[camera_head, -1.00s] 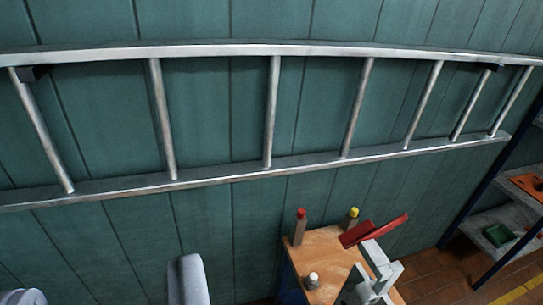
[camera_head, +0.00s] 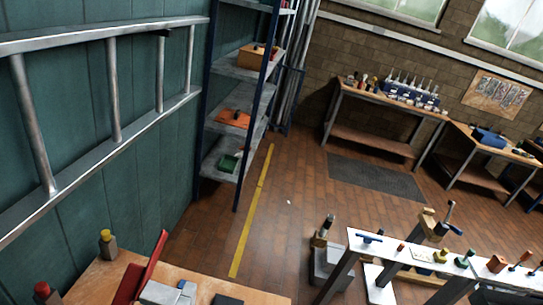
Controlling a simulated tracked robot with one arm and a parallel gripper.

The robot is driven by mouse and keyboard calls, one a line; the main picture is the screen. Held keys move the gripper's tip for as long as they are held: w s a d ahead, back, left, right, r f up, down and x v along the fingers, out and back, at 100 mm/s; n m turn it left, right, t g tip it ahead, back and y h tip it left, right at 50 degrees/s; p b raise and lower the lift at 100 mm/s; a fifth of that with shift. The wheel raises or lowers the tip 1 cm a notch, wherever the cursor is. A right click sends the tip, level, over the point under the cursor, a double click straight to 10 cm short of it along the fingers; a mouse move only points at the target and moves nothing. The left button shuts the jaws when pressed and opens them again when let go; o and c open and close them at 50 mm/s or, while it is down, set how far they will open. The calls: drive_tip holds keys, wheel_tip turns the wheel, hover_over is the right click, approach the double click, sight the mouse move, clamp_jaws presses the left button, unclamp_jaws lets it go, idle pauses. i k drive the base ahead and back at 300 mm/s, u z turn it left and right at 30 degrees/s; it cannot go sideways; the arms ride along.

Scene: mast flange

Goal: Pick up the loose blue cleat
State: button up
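A small blue T-shaped piece (camera_head: 369,238), which looks like a cleat, sits at the left end of a pale raised rail (camera_head: 420,262) at the lower right. I cannot tell whether it is loose or fixed. My gripper is not in view.
Red, yellow, green and orange pieces stand along the rail. A wooden bench (camera_head: 225,287) with a red bar (camera_head: 140,270) is close at lower left. A shelf rack (camera_head: 237,125) and ladder (camera_head: 113,90) are at left. Brown floor (camera_head: 290,185) lies open mid-view.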

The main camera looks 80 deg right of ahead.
sight(368, 239)
drive_tip(key=z, duration=3.4)
drive_tip(key=i, duration=1.65)
